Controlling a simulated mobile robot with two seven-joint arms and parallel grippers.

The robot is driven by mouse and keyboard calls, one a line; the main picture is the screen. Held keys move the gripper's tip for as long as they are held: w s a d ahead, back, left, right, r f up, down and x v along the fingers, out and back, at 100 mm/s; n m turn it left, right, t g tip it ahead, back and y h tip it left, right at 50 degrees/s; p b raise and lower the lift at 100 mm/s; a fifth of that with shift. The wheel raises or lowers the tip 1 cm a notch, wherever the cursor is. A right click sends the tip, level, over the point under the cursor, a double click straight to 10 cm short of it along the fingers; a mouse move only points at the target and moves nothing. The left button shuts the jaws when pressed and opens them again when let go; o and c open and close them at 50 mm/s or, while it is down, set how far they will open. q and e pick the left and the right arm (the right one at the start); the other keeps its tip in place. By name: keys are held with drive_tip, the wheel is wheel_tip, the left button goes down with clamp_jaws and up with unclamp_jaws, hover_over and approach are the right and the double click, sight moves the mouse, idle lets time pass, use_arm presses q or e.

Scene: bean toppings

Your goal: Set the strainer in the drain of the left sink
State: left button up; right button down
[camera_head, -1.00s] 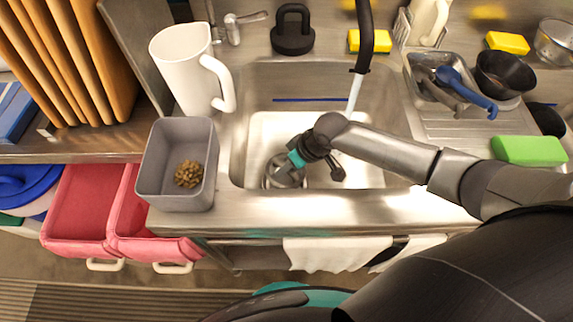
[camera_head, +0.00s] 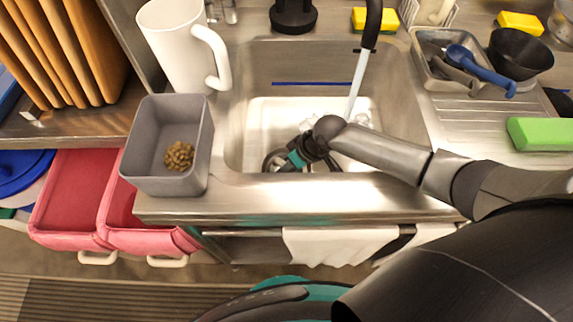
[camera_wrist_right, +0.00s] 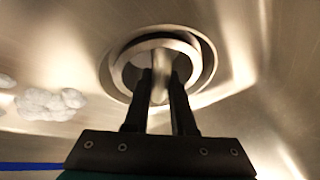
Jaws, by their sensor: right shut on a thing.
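My right gripper (camera_wrist_right: 160,76) reaches down into the steel sink basin (camera_head: 330,75). It also shows in the head view (camera_head: 276,163), close to the basin's near wall. In the right wrist view its two fingers are shut on the central post of the round metal strainer (camera_wrist_right: 160,90). The strainer's rim lies inside the larger ring of the drain (camera_wrist_right: 209,62), with a dark gap between them. I cannot tell whether the strainer is fully seated. The front edge of the sink partly hides this spot in the head view. My left gripper is not in view.
White foam (camera_wrist_right: 50,103) lies on the basin floor. The black faucet (camera_head: 372,22) pours water into the basin. A grey bin with brown beans (camera_head: 179,156) and a white pitcher (camera_head: 172,50) stand left of the sink. A tray of utensils (camera_head: 428,78) stands at the right.

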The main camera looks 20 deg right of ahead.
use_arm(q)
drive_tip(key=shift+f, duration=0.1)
use_arm(e)
drive_tip(key=shift+f, duration=0.25)
